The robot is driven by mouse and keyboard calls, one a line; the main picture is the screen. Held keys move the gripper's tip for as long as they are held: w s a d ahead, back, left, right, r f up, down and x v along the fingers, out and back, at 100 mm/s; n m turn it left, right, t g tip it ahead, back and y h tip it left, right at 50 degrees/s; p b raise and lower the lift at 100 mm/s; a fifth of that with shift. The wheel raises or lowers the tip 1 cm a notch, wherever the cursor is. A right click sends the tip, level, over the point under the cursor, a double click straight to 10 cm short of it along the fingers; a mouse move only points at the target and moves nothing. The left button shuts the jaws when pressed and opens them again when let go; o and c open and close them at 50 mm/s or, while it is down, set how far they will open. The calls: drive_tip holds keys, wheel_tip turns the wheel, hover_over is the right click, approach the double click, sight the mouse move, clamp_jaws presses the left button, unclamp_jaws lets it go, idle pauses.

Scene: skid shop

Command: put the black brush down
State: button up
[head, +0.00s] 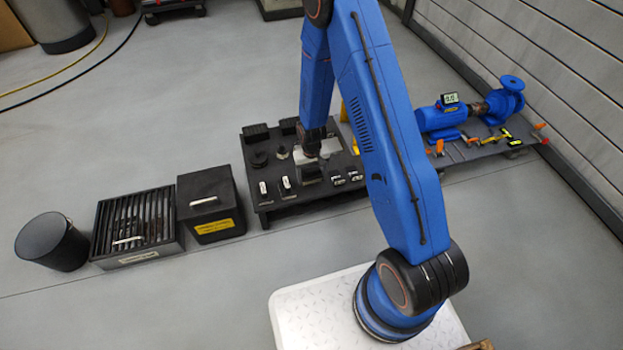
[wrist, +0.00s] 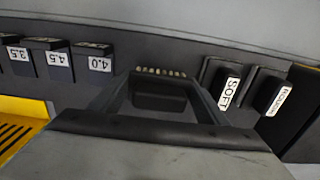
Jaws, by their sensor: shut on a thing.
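The black brush (wrist: 158,98) is between the fingers of my gripper (wrist: 160,108) in the wrist view, with a row of tan bristles at its far end. My gripper is shut on it. In the head view my gripper (head: 312,150) is low over the dark tool board (head: 270,207), near its front middle. The brush is hard to pick out there among dark parts. Whether it touches the board I cannot tell.
Black blocks labelled SOFT (wrist: 224,85) and another labelled block (wrist: 271,94) stand right of the brush in the wrist view. Numbered blocks (wrist: 95,58) stand left. A black box (head: 210,205), slatted crate (head: 137,258) and bin (head: 52,243) stand left of the board; a blue pump (head: 505,100) is right.

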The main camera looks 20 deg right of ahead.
drive_tip(key=shift+f, duration=0.75)
drive_tip(key=shift+f, duration=0.6)
drive_tip(key=o, duration=1.4)
